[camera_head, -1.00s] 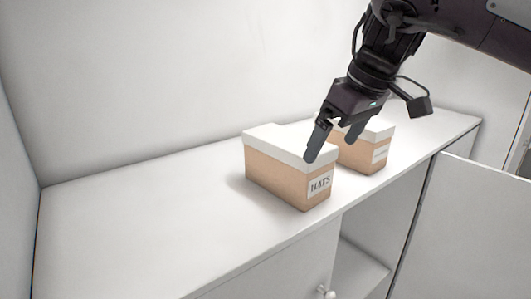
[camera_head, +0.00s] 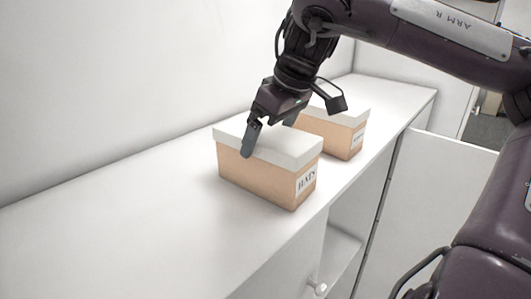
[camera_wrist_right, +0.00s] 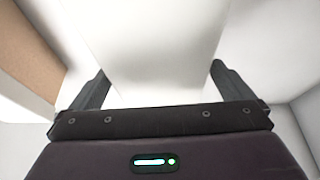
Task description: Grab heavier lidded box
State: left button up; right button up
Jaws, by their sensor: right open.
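A tan box with a white lid and a label reading HATS (camera_head: 262,182) stands on the white cabinet top in the head view. A second tan box with a white lid (camera_head: 332,135) stands behind it to the right; its label is too small to read. My right gripper (camera_head: 268,136) is open, fingers pointing down over the HATS box's lid; one finger overlaps the lid in the picture. In the right wrist view, a white lid surface (camera_wrist_right: 150,40) shows between and beyond the open fingers (camera_wrist_right: 155,85). I cannot tell whether they touch it. My left gripper is out of view.
The white cabinet top (camera_head: 110,225) is clear to the left of the boxes. A wall runs behind it. Below the front edge are an open compartment (camera_head: 343,248) and a door with a round knob (camera_head: 320,289). A tan side (camera_wrist_right: 28,50) shows left in the wrist view.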

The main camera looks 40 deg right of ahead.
jog(key=shift+w+p+x, duration=0.15)
jog(key=shift+p+x, duration=0.2)
jog(key=shift+x, duration=0.65)
jog(key=shift+w+p+x, duration=0.15)
jog(key=shift+p+x, duration=0.15)
jog(key=shift+x, duration=0.7)
jog(key=shift+s+r, duration=0.2)
jog(key=shift+c, duration=1)
jog(key=c, duration=1.4)
jog(key=shift+r, duration=0.15)
jog(key=shift+c, duration=1.4)
jog(key=shift+w, duration=0.2)
jog(key=shift+d, duration=0.1)
